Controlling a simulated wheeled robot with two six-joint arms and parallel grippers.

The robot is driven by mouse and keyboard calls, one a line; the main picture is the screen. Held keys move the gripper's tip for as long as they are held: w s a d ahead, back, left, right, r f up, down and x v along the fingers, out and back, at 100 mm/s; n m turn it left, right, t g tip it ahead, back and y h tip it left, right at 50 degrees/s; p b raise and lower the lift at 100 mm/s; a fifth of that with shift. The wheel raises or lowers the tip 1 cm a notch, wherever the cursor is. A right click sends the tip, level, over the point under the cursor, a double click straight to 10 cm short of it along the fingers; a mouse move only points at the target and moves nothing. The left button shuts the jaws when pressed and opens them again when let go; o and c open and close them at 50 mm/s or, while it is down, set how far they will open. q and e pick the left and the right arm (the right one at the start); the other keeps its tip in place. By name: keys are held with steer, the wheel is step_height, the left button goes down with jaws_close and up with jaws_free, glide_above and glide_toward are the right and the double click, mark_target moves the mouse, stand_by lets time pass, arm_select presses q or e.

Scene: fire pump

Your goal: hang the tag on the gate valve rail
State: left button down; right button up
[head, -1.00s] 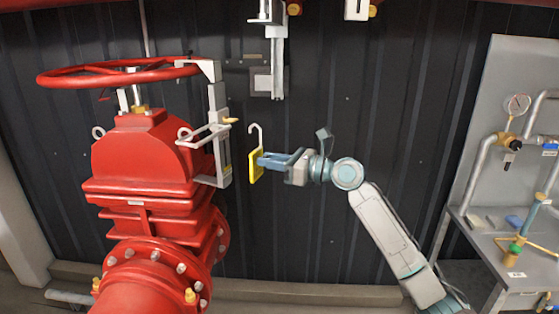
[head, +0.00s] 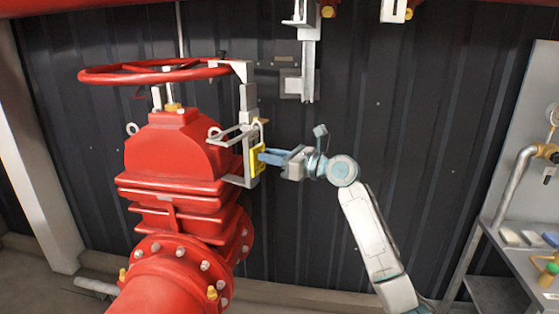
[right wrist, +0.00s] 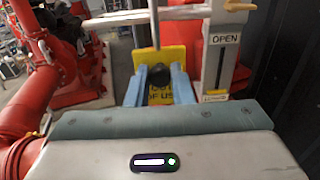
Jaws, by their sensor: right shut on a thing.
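The yellow tag (head: 257,159) with its pale wire hook is upright, close against the white rail bracket of the red gate valve (head: 172,150). My right gripper (head: 265,156) is shut on it from the right. In the right wrist view the tag (right wrist: 172,55) stands between the blue fingers (right wrist: 158,78), its lower lettering partly covered. Its hook stem rises across the pale rail (right wrist: 110,22), which also shows in the head view (head: 230,131). I cannot tell whether the hook is over the rail or only in front of it. My left gripper is not in view.
A red handwheel (head: 150,71) sits above the valve. An upright indicator post marked OPEN (right wrist: 224,50) stands right of the tag. A dark corrugated wall (head: 400,110) lies behind. A grey bench (head: 520,250) with pipes is at the right. Room between arm and bench is clear.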

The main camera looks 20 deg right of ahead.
mark_target(260, 162)
steer(key=shift+b+x, duration=0.8)
steer(key=shift+x, duration=0.9)
steer(key=shift+f, duration=1.25)
steer(key=o, duration=0.8)
steer(key=shift+o, duration=0.2)
steer(key=shift+s, duration=0.1)
